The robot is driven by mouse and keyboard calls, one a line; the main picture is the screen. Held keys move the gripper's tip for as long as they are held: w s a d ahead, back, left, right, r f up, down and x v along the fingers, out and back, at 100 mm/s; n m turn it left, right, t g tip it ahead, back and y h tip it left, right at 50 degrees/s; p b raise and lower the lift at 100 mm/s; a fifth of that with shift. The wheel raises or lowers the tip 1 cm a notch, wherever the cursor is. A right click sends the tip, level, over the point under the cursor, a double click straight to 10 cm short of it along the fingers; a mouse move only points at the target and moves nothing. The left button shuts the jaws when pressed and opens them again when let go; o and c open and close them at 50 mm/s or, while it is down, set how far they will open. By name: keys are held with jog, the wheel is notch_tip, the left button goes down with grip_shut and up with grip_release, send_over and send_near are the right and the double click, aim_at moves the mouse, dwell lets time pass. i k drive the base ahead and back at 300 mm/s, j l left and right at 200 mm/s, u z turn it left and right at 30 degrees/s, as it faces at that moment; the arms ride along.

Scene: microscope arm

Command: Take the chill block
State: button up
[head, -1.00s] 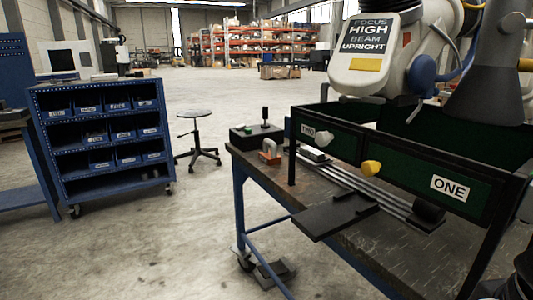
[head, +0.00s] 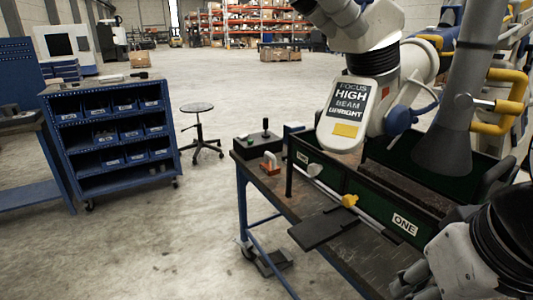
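I cannot make out with certainty which thing is the chill block. The white microscope head (head: 352,110), with a "FOCUS HIGH BEAM UPRIGHT" sign, hangs over the workbench (head: 270,190). Below it are dark green bins or drawer fronts labelled TWO (head: 302,157) and ONE (head: 404,224), with a white knob (head: 313,170) and a yellow knob (head: 349,200). My gripper (head: 408,282) is at the lower right, beside the bench front and apart from the bins. Its grey fingers are small and partly cut off, so its opening is unclear.
A dark flat plate (head: 318,228) juts from the bench front. An orange-handled item (head: 269,163) and a black control box (head: 258,143) sit at the bench's left end. A stool (head: 198,125) and blue bin cart (head: 115,140) stand left. The floor between is clear.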

aim_at(270, 168)
jog(key=i+j, duration=1.15)
jog(key=i+j+z, duration=0.3)
jog(key=i+j, duration=0.15)
jog(key=j, duration=0.2)
jog(key=i+j+z, duration=0.2)
jog(key=j, duration=0.15)
jog(key=i+j+z, duration=0.15)
jog(key=j, duration=0.25)
jog(key=z, duration=0.7)
